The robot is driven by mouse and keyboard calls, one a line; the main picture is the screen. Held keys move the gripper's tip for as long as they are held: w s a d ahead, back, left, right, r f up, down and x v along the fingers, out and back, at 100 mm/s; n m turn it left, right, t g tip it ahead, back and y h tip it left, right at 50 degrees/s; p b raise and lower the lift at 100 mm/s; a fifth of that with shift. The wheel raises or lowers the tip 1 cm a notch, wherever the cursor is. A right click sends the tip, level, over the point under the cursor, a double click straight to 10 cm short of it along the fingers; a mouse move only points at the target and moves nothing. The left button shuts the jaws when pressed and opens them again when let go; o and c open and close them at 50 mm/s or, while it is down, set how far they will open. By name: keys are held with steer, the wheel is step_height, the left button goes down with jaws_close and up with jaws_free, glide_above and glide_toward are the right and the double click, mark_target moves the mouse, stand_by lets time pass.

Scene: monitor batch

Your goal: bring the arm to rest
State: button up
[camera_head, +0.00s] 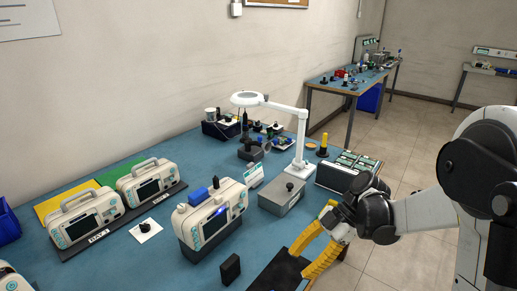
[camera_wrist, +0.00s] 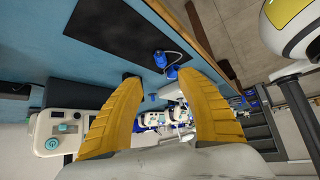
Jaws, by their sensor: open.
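My gripper (camera_head: 299,266) is at the lower right of the head view, its two yellow fingers spread apart with nothing seen between them. It hangs by the front edge of the blue workbench (camera_head: 130,265), over or near a black mat (camera_head: 268,277). My arm reaches in from the right. In the wrist view, the open gripper (camera_wrist: 159,76) shows both yellow fingers, with a small blue item (camera_wrist: 159,60) seen beyond the tips. The black mat (camera_wrist: 110,30) also shows there.
A white monitor (camera_head: 218,215) with items on top stands left of my gripper, a small black block (camera_head: 230,269) near it. Two more monitors (camera_head: 82,217) stand on a dark tray. A grey box (camera_head: 282,198) and magnifier lamp (camera_head: 301,135) stand behind. Open floor (camera_head: 405,150) lies right.

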steer(key=s+d+r+m+t+h, duration=0.4)
steer(key=s+r+m+t, duration=0.1)
steer(key=m, duration=0.6)
steer(key=s+d+r+m+t+h, duration=0.3)
steer(key=s+r+m+t+h, duration=0.1)
steer(key=m, duration=0.6)
step_height(320, 180, up, 2)
steer(key=shift+s+d+m+t, duration=0.35)
steer(key=shift+s+m+t, duration=0.05)
steer(key=shift+s+t, duration=0.25)
